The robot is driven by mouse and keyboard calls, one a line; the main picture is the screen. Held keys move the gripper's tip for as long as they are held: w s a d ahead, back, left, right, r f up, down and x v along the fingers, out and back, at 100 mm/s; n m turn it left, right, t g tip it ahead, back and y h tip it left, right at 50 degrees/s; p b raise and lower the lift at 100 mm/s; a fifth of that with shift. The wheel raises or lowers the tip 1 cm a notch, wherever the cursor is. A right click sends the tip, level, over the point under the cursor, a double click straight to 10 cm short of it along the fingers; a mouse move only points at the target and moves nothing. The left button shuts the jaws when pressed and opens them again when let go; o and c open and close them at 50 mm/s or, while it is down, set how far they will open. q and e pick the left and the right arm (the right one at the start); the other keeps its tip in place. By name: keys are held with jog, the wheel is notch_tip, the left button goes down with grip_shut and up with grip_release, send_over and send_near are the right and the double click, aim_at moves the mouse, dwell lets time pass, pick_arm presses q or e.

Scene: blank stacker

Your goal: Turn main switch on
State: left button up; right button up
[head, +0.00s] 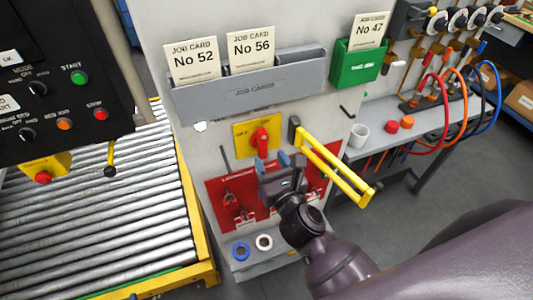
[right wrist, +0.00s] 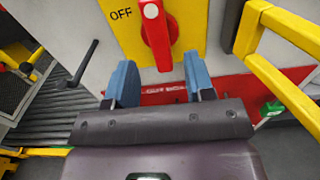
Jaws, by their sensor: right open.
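The main switch is a red rotary handle (head: 261,140) on a yellow plate (head: 241,137) on the front of the grey cabinet. In the right wrist view the red handle (right wrist: 156,38) hangs pointing down, slightly tilted, with "OFF" printed on the yellow plate (right wrist: 122,30) to its left. My right gripper (head: 270,162) is open just below the handle. In the right wrist view its two blue fingertips (right wrist: 158,78) stand either side of the handle's lower end, apart from it. My left gripper is not in view.
A yellow guard bar (head: 335,168) juts out right of the switch. A red lockout board (head: 232,200) lies below, partly hidden by my right arm. A grey job card rack (head: 250,88) is above. A roller conveyor (head: 100,210) and a control panel (head: 50,85) are at left.

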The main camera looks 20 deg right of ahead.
jog(key=s+b, duration=0.1)
jog(key=s, duration=0.6)
jog(key=shift+d, duration=0.1)
dwell(0.5)
jog(key=s+d+f+m+g, duration=0.2)
jog(key=d+f+m, duration=0.2)
jog(key=m, duration=0.7)
jog(key=s+d+f+m+g+b, duration=0.1)
jog(key=d+f+m, duration=0.3)
jog(key=f+m, duration=0.4)
jog(key=s+d+f+m+g, duration=0.3)
jog(key=f+m, duration=0.4)
jog(key=m, duration=0.9)
jog(key=shift+s+d+h, duration=0.4)
jog(key=shift+s+d, duration=0.1)
jog(key=shift+d, duration=0.2)
